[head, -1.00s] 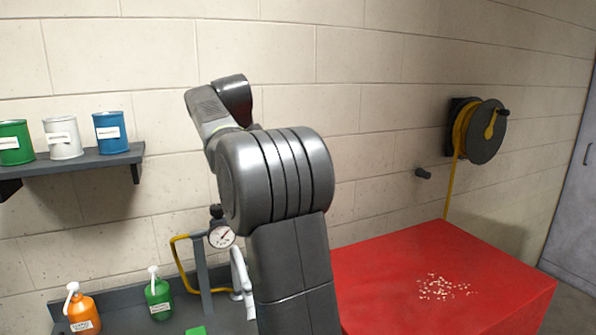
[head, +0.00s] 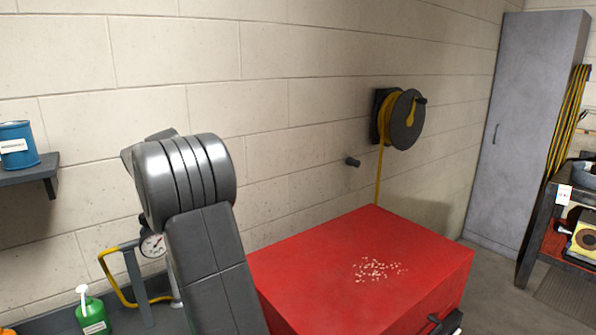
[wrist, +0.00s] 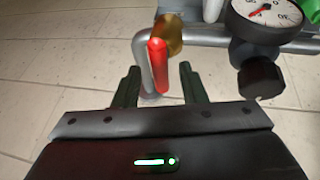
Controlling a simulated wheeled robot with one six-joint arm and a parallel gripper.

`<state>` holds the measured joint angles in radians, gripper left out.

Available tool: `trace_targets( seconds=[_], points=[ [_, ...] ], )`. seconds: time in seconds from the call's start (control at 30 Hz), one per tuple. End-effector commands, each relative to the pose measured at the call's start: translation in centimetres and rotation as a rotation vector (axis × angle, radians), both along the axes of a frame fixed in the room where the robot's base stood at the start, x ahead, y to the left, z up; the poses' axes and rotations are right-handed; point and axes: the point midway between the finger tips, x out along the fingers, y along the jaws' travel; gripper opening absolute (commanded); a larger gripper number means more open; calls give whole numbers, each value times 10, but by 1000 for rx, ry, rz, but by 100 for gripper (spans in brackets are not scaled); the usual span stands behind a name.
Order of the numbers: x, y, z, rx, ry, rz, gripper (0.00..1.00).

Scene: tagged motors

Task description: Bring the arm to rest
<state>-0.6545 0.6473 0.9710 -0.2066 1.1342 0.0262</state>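My gripper (wrist: 160,70) shows in the wrist view with its two dark fingers apart. A red handle (wrist: 158,66) and a grey bent pipe (wrist: 143,58) show in the gap between the fingers. They appear to lie beyond the fingertips; I cannot tell how far off. No object is gripped. In the head view my arm stands bent at the lower left, and my gripper is hidden behind it.
A pressure gauge (head: 152,245) and yellow hose (head: 112,280) are behind my arm. A red cabinet (head: 330,240) with pale crumbs on top stands to the right. A hose reel (head: 403,120) hangs on the wall. A grey locker (head: 520,130) and a loaded cart (head: 545,235) are far right.

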Motion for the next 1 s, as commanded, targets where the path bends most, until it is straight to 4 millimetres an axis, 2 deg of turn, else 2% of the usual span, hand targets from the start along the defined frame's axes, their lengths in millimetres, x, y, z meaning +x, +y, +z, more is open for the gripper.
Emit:
trace_targets(
  seconds=[0.27, 0.47, 1.0],
  points=[
    [0, 0, 1, 0, 0, -1, 38],
    [-7, -1, 16, 2, -2, -8, 38],
    [-51, -9, 112, 4, -4, -8, 38]
  ],
)
